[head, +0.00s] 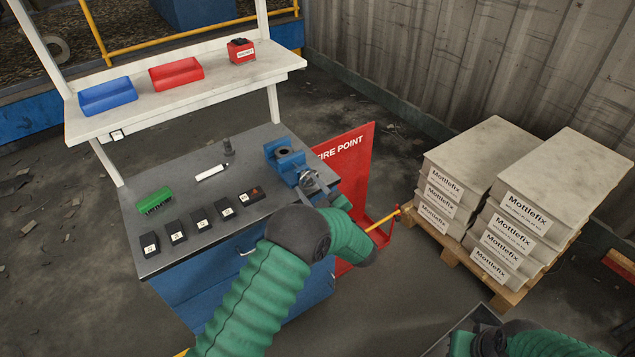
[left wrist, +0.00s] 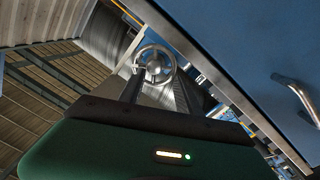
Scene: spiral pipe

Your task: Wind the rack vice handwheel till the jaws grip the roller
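The blue vice (head: 287,158) stands at the right end of the bench, with a dark round piece (head: 284,152) between its jaws, perhaps the roller. Its metal handwheel (head: 308,180) faces my left gripper (head: 314,191). In the left wrist view the spoked handwheel (left wrist: 154,62) is straight ahead, and the two dark fingers of the left gripper (left wrist: 157,76) stand apart, one toward each side of the wheel. I cannot tell whether they touch its rim. The right gripper (head: 488,342) is partly in view at the bottom edge, its fingers unclear.
The grey bench top (head: 185,210) holds several black labelled blocks, a green block (head: 155,201), a white bar (head: 212,173) and a dark cylinder (head: 228,147). A shelf (head: 225,84) runs above. A red fire point stand (head: 350,170) and stacked bags (head: 520,215) stand right.

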